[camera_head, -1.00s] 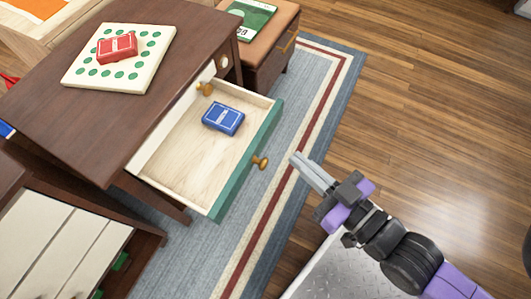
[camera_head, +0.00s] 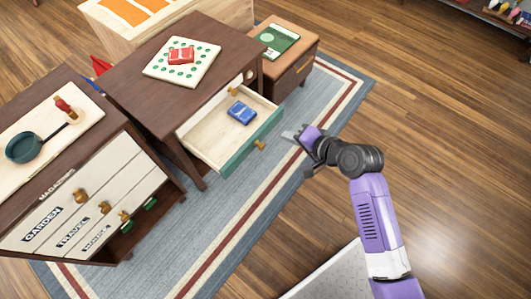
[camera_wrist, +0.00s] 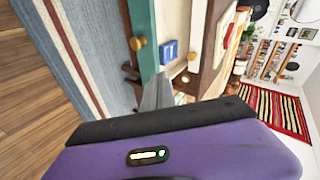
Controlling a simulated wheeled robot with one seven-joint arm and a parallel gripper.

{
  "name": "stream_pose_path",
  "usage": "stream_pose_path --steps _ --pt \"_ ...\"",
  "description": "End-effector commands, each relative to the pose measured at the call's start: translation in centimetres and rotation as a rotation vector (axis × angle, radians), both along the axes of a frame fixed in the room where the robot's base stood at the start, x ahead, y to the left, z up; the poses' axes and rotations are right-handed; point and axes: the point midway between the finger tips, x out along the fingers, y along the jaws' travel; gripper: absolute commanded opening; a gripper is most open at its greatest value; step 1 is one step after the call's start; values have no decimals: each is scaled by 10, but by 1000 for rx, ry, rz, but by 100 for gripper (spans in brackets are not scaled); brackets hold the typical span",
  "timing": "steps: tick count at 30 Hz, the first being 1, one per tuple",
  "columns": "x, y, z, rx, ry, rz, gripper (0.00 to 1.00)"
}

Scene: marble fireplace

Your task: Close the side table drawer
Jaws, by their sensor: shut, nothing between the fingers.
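The dark wood side table (camera_head: 150,75) has its drawer (camera_head: 207,137) pulled open toward the lower right. The drawer has a green front (camera_head: 240,155) with a brass knob (camera_head: 260,145). A blue card box (camera_head: 241,112) lies inside it. My gripper (camera_head: 291,134) is shut and empty, just to the right of the drawer front, with a small gap apparent. In the wrist view, the fingers (camera_wrist: 157,92) point toward the green front (camera_wrist: 140,22), and the knob (camera_wrist: 137,43) shows to their left. Whether the fingertips touch the drawer cannot be told.
A white dotted board (camera_head: 155,70) with a red card box (camera_head: 181,55) lies on the tabletop. A smaller brown cabinet (camera_head: 295,65) stands behind, and a magazine cabinet (camera_head: 60,205) stands at left. A striped rug (camera_head: 215,240) lies below; open wood floor is at right.

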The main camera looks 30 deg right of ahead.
Motion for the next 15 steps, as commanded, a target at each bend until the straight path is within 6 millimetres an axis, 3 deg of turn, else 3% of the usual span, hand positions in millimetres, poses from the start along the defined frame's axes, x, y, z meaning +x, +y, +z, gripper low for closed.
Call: stream_pose_path --steps 3,7,15 --pt "-16 20 -23 119 94 14 0" --pt "-23 30 -29 179 143 12 0" --pt "-2 37 -51 184 145 6 0"
